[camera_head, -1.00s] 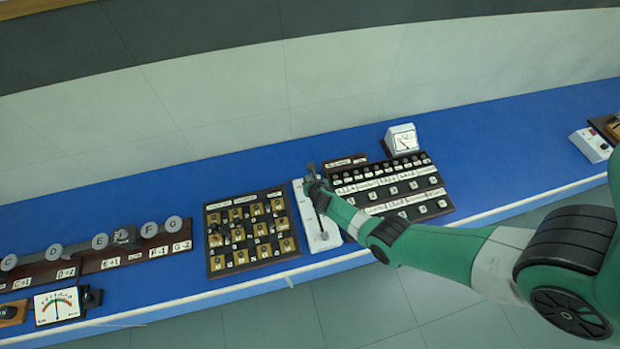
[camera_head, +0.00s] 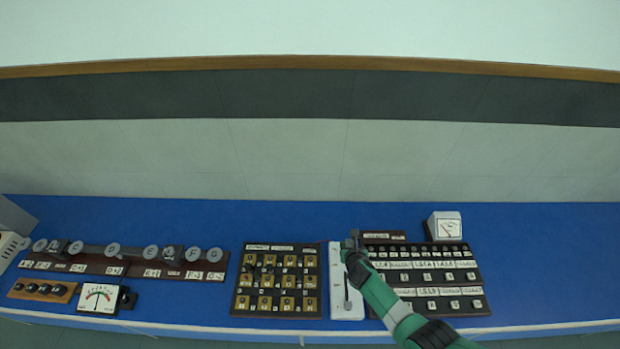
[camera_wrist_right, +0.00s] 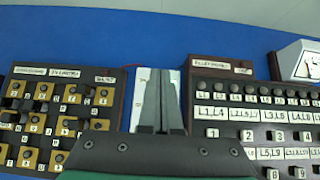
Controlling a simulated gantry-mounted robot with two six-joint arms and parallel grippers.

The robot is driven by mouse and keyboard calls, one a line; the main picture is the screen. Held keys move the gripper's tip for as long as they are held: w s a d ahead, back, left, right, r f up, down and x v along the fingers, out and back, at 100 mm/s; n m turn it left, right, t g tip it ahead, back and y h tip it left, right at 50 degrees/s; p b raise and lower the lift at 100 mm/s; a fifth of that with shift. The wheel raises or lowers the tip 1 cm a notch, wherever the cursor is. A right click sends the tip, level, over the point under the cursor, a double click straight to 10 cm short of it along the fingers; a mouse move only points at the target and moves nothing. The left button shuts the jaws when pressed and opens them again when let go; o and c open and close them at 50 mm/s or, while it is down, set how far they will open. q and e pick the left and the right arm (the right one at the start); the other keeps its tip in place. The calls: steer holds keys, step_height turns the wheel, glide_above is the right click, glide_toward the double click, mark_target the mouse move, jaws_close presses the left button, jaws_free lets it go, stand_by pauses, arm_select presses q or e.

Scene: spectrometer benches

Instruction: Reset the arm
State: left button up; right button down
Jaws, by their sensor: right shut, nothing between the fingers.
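My right arm is green and reaches in from the lower right in the head view. Its gripper (camera_head: 353,243) is over the upper part of a narrow white panel (camera_head: 347,309). A thin dark lever (camera_head: 347,290) shows on that panel below the gripper. In the right wrist view the gripper's dark fingers (camera_wrist_right: 159,62) are together with nothing between them, and the white panel (camera_wrist_right: 175,78) shows behind them. I cannot tell whether the fingertips touch the panel. My left gripper is not in view.
Left of the panel is a board with brass plugs (camera_head: 241,301). Right of it is a dark board with labelled buttons (camera_head: 478,312) and a white meter (camera_head: 445,226) behind. Dials (camera_head: 110,251) and another meter (camera_head: 97,299) stand at left. The blue bench (camera_head: 560,260) is clear at right.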

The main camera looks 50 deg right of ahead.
steer(key=w+a+r+m+t, duration=0.1)
steer(key=w+a+r+t, duration=0.2)
steer(key=w+r, duration=0.6)
steer(key=w+a+r+t, duration=0.3)
steer(key=w+r, duration=0.1)
steer(key=r, duration=0.9)
steer(key=w+a+r+m+t, duration=0.15)
steer(key=w+a+r, duration=0.25)
steer(key=w+r, duration=0.5)
steer(key=s+a+r+m+t+y, duration=0.1)
steer(key=s+a+r+m+t, duration=0.25)
steer(key=r, duration=0.85)
steer(key=s+a+r+m+t+y, duration=0.1)
steer(key=s+a+r+m+t, duration=0.2)
steer(key=r, duration=0.8)
steer(key=s+a+r+m+t, duration=0.2)
steer(key=a+r+m+t, duration=0.15)
steer(key=r, duration=0.85)
steer(key=s+a+r+m+t+y, duration=0.1)
steer(key=s+a+r+m+y, duration=0.1)
steer(key=s+r+m, duration=0.3)
steer(key=s+a+r+m+t+y, duration=0.2)
steer(key=s+r+m, duration=0.4)
steer(key=s, duration=0.5)
steer(key=a+m+y, duration=0.1)
steer(key=m+y, duration=0.1)
steer(key=shift+a+r+y, duration=0.25)
steer(key=shift+a+y, duration=0.05)
steer(key=shift+y, duration=0.1)
